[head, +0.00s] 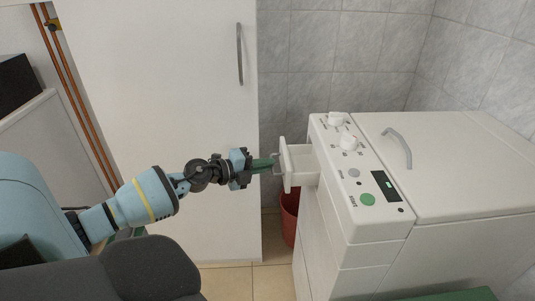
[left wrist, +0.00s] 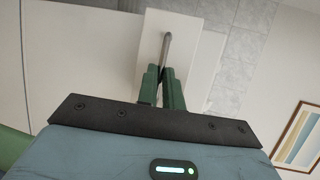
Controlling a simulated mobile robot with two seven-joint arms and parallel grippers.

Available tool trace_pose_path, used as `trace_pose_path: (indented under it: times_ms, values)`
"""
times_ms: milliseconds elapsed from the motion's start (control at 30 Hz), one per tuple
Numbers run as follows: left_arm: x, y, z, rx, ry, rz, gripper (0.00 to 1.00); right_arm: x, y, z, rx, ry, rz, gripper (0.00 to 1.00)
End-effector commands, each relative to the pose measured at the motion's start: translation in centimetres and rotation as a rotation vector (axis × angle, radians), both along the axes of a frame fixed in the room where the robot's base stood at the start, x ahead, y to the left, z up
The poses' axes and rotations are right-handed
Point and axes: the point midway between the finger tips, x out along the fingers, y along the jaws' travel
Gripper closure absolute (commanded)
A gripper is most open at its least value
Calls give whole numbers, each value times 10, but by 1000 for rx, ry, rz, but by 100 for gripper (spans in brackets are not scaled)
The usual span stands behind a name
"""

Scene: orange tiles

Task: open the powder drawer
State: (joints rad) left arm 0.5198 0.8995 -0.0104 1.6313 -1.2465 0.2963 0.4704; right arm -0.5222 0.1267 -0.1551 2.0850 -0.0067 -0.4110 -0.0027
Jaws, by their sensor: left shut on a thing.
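The powder drawer (head: 303,166) is a small white drawer at the upper left of the white washing machine (head: 340,225). In the head view it stands out from the machine, and its open top shows. Its front carries a thin metal handle (head: 276,163). My left gripper (head: 270,164) has green fingers, which are shut on this handle. In the left wrist view the fingers (left wrist: 164,80) close around the grey handle (left wrist: 166,46), with the white drawer front (left wrist: 150,28) behind it. My right gripper is not in view.
The machine's panel has white knobs (head: 347,141), a small display and a green button (head: 367,200). A grey handle (head: 399,146) is on its top lid. A tall white cabinet (head: 170,110) stands behind my left arm. A red bin (head: 289,215) is beside the machine.

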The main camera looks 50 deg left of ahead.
Motion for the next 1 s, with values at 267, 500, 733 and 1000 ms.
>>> trace_pose_path:
  times_ms: [267, 500, 733, 1000]
  values:
    - [0, 0, 0, 0, 0, -1, 70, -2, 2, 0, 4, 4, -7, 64]
    - [0, 0, 0, 0, 0, -1, 70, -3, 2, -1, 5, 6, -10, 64]
    - [-12, 4, 1, 0, 2, -1, 70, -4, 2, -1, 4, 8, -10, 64]
    - [-42, 13, 7, 0, 3, -1, 70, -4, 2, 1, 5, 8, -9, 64]
